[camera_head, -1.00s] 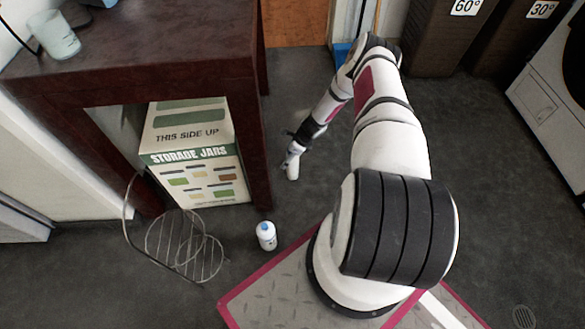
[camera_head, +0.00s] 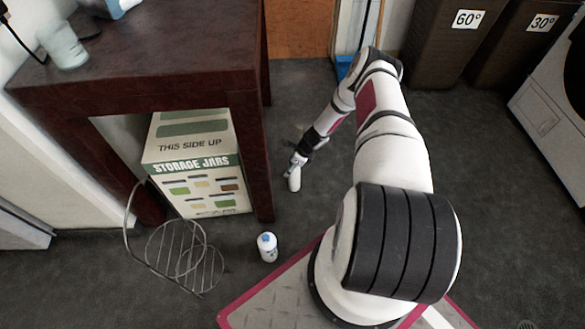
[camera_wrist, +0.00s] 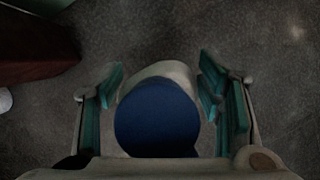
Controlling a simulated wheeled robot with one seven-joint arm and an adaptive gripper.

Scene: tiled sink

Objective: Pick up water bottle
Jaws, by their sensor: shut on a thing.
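In the wrist view, a bottle with a round dark-blue top (camera_wrist: 157,118) and a whitish body stands between the two teal finger pads of my gripper (camera_wrist: 162,90). My gripper is shut on this bottle. In the head view, my gripper (camera_head: 297,160) is at the end of the arm, right of the table leg, with the white body of the bottle (camera_head: 295,182) below it. Whether its base touches the floor cannot be told. A second small white bottle with a blue cap (camera_head: 267,248) stands on the floor nearer my base.
A dark red-brown table (camera_head: 180,60) stands at left, with a storage jars box (camera_head: 195,165) beneath it. A wire rack (camera_head: 180,255) is on the floor at front left. Brown bins (camera_head: 450,45) stand at the back right. The floor around the held bottle is mostly clear.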

